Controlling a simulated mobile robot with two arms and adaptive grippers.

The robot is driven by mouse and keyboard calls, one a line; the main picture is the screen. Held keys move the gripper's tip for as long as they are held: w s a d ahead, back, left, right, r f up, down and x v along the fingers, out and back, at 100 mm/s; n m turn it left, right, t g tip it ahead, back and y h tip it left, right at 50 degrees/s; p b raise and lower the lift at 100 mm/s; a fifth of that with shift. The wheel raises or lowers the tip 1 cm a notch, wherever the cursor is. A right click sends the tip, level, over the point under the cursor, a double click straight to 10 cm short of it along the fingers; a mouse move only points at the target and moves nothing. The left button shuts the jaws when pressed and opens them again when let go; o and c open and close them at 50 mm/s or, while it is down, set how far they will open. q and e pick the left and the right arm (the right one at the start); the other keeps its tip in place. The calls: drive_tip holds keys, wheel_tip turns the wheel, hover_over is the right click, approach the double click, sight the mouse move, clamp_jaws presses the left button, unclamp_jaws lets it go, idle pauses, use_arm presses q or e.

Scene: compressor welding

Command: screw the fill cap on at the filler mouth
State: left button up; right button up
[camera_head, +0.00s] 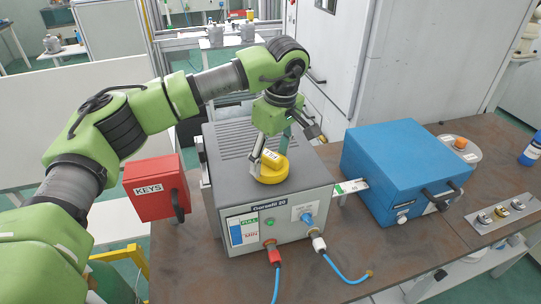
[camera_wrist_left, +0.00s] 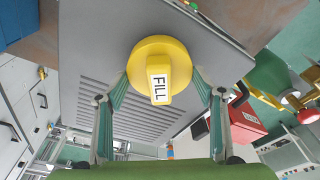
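The yellow fill cap (camera_head: 272,173) has a raised grip bar marked FILL. It sits at the front right of the top of the grey welder unit (camera_head: 232,148). The filler mouth under it is hidden. My left gripper (camera_head: 269,155) points down at the cap, with its fingers on opposite sides of it. In the left wrist view the fingertips meet the sides of the round cap (camera_wrist_left: 160,70), so the gripper looks shut on it. Whether the cap is fully down on its seat is hard to tell. My right gripper is not in view.
A red KEYS box (camera_head: 155,187) stands left of the unit and a blue case (camera_head: 402,165) stands right of it. Blue hoses (camera_head: 345,274) come from the unit's front. A metal plate (camera_head: 503,215) with small parts lies at the right.

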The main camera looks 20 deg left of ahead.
sight(274, 159)
use_arm(q)
drive_tip(key=o, duration=0.3)
drive_tip(key=c, duration=0.9)
drive_tip(key=shift+m, duration=0.9)
drive_tip(key=m+b, duration=0.1)
drive_tip(key=m, duration=0.3)
drive_tip(key=shift+t+h, duration=0.3)
drive_tip(key=o, duration=1.8)
drive_tip(key=r, duration=0.4)
drive_tip(key=s+d+r, duration=0.1)
drive_tip(key=r, duration=0.6)
drive_tip(key=shift+s+d+r, duration=0.15)
drive_tip(key=shift+s+r, duration=0.05)
drive_tip(key=shift+r, duration=0.15)
